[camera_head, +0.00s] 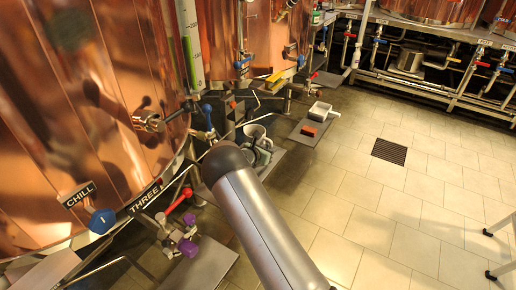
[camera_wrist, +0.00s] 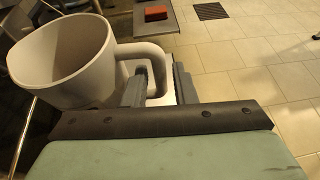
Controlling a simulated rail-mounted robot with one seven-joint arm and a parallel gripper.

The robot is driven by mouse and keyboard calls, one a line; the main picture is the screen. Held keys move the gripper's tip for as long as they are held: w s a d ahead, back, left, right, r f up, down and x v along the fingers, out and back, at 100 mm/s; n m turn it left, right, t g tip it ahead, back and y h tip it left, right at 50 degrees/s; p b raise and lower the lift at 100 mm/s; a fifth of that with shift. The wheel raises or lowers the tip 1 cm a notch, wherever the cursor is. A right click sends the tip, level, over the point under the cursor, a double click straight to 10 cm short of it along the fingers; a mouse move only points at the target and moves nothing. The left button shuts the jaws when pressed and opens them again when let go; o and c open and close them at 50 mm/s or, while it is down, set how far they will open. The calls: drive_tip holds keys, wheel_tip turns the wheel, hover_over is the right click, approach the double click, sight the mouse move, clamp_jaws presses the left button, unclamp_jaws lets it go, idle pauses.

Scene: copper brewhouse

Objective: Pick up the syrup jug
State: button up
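The syrup jug (camera_wrist: 70,60) is a pale, wide-mouthed vessel at the left of the wrist view, upright, with a loop handle (camera_wrist: 158,62) on its right side. My gripper (camera_wrist: 160,72) is at this handle. One dark finger stands inside the loop and the other just outside it, with the handle between them. The fingers look apart, and I see no clear contact. In the head view the jug (camera_head: 254,131) shows as a pale rim beyond the end of my arm, low beside the copper tanks. My arm hides most of the gripper there.
A red block (camera_head: 308,130) lies on a grey shelf (camera_head: 301,139); a white container (camera_head: 320,112) is close behind it. Copper tanks (camera_head: 85,110) with valves and pipes crowd the left. The tiled floor (camera_head: 370,200) to the right is open, with a dark drain grate (camera_head: 389,151).

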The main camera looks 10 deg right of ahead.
drive_tip(key=shift+x, duration=1.15)
clamp_jaws()
drive_tip(key=shift+r, duration=0.1)
drive_tip(key=shift+r, duration=0.1)
drive_tip(key=shift+r, duration=0.6)
drive_tip(key=s+a+r+p, duration=0.3)
drive_tip(key=s+a+r, duration=0.1)
drive_tip(key=s+r, duration=0.7)
drive_tip(key=shift+s+r, duration=0.25)
drive_tip(key=shift+s, duration=0.95)
